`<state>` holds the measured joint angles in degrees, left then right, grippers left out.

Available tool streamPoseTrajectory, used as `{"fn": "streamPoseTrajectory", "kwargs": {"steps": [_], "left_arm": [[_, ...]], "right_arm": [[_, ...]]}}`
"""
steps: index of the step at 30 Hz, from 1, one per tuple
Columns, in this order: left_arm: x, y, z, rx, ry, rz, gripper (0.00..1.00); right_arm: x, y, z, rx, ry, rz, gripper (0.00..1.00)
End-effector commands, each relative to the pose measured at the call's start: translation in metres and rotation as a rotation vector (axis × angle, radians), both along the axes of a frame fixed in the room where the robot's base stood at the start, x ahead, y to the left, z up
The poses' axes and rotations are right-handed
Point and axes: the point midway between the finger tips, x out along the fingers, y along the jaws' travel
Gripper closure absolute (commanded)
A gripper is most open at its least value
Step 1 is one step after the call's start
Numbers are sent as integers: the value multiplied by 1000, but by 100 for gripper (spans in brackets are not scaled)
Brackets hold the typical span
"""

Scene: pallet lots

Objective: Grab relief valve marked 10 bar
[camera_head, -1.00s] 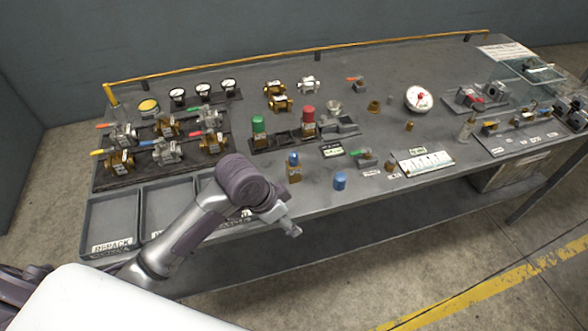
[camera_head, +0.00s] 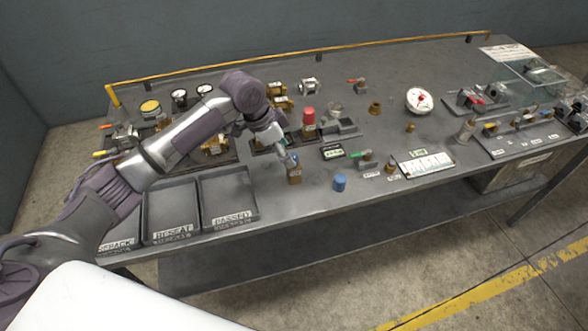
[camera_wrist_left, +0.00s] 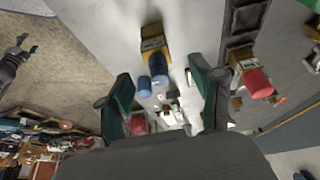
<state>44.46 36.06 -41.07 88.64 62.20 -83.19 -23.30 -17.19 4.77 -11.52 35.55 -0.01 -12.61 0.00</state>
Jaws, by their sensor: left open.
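A brass relief valve with a blue cap (camera_head: 294,175) stands upright near the bench's front edge. My left gripper (camera_head: 286,156) is open at its cap. In the left wrist view this valve (camera_wrist_left: 153,46) shows beyond the gap between the open fingers, with nothing held. Its label is too small to read. A red-capped valve (camera_head: 309,122) stands in a rack behind; it shows at right in the left wrist view (camera_wrist_left: 255,82). My arm hides the green-capped valve. My right gripper (camera_wrist_left: 22,50) shows over the floor, fingers apart.
A loose blue cap (camera_head: 340,182) lies right of the blue-capped valve. Trays marked RESEAT (camera_head: 172,238) and PASSED (camera_head: 232,220) line the front left. A small green-handled valve (camera_head: 367,158) and a white card (camera_head: 426,164) are farther right. Bare bench surrounds the blue cap.

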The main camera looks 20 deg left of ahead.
Motion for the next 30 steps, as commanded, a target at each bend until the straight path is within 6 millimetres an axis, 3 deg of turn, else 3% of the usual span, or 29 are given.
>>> {"fn": "streamPoseTrajectory", "kwargs": {"steps": [8,18,26,30], "left_arm": [[4,-8,-21,0,0,0,34],[10,-21,-64,1,-2,1,34],[10,-21,-68,2,-3,0,34],[10,-21,-68,2,-3,0,54]], "right_arm": [[0,0,6,0,0,0,37],[0,1,19,1,0,-1,37],[0,4,19,4,0,-4,37],[0,5,19,5,0,-4,37]]}}
